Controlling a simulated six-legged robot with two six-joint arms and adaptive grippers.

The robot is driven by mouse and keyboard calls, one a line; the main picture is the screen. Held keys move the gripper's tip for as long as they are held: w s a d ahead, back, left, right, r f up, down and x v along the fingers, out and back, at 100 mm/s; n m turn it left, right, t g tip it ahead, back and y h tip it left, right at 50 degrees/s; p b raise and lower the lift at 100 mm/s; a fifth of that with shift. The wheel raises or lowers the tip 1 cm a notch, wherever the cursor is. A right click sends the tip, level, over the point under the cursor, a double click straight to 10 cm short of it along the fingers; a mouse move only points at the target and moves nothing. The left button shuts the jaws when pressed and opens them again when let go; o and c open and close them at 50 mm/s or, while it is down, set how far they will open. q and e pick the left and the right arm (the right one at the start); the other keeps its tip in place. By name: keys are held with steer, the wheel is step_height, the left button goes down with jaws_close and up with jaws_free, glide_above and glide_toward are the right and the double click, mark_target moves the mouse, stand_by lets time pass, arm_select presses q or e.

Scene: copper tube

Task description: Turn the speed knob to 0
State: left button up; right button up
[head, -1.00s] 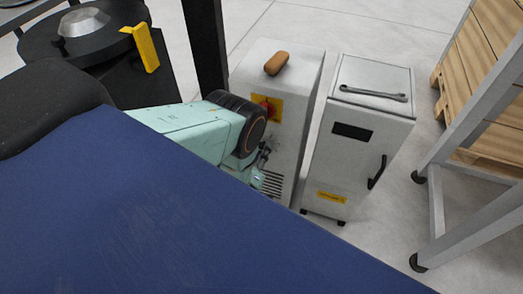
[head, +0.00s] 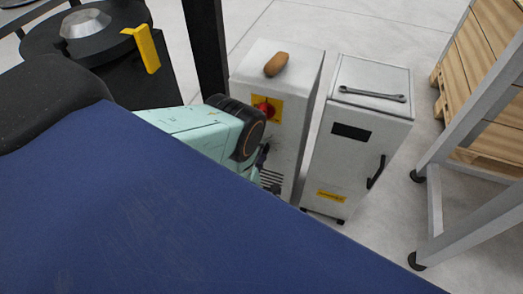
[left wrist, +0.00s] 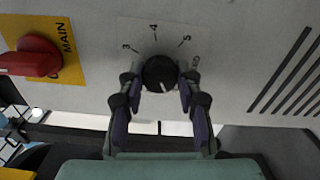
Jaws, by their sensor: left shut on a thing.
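The speed knob (left wrist: 159,72) is a round black dial on a pale grey cabinet face, seen in the left wrist view. A white plate with the numbers 3, 4 and 5 shows above it. A short white mark on the knob is at its lower edge, away from these numbers; the 0 cannot be made out. My left gripper (left wrist: 160,80) is shut on the knob, one finger on each side. In the head view my left gripper (head: 264,160) is at the cabinet (head: 290,100) front, partly hidden by my wrist; the knob cannot be made out there.
A red main switch (left wrist: 30,58) on a yellow plate sits left of the knob, close by. Vent slots (left wrist: 290,75) are to its right. A second grey cabinet (head: 355,140) with a wrench (head: 372,95) on top stands beside the first. A brown-handled object (head: 276,64) lies on the first cabinet.

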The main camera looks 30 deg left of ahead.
arm_select(q)
steer(key=shift+n, duration=0.6)
steer(key=o, duration=1.1)
steer(key=shift+o, duration=0.2)
steer(key=v, duration=0.7)
steer(key=shift+s, duration=0.25)
steer(key=shift+d, duration=0.1)
